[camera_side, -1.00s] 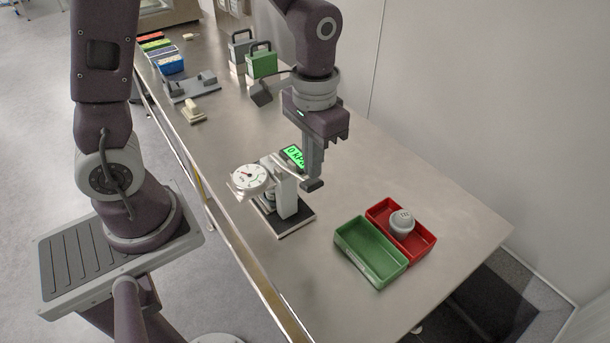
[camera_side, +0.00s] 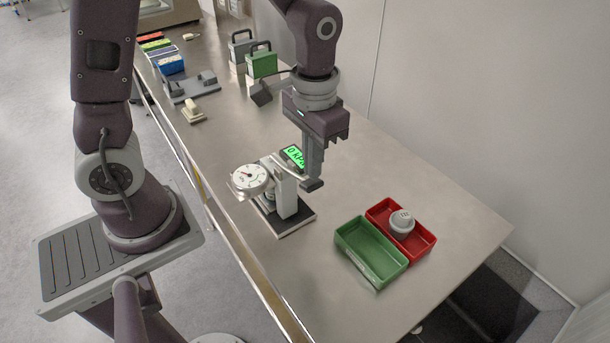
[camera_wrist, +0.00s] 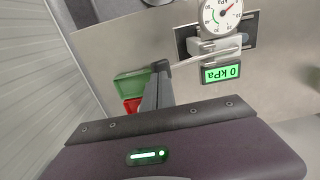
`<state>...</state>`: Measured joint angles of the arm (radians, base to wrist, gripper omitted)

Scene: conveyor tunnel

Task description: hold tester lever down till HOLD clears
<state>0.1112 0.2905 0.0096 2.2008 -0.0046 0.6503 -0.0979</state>
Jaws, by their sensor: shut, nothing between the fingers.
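The tester (camera_side: 288,203) stands on a dark base plate on the bench, with a white round dial (camera_side: 250,179) and a green display (camera_side: 293,156). In the wrist view the dial (camera_wrist: 222,14) shows a red needle, and the display (camera_wrist: 221,73) reads 0 kPa upside down, with no HOLD word visible. The silver lever (camera_wrist: 205,57) runs from the tester to a dark end grip (camera_wrist: 160,66). My gripper (camera_side: 313,173) is shut and empty, pointing down with its fingertips at the lever's dark grip. I cannot tell whether they touch it.
A green bin (camera_side: 368,254) and a red bin (camera_side: 424,243) with a grey knobbed piece (camera_side: 402,222) stand right of the tester. Green (camera_side: 261,62) and grey (camera_side: 241,45) handled cases stand farther back. The bench between tester and wall is clear.

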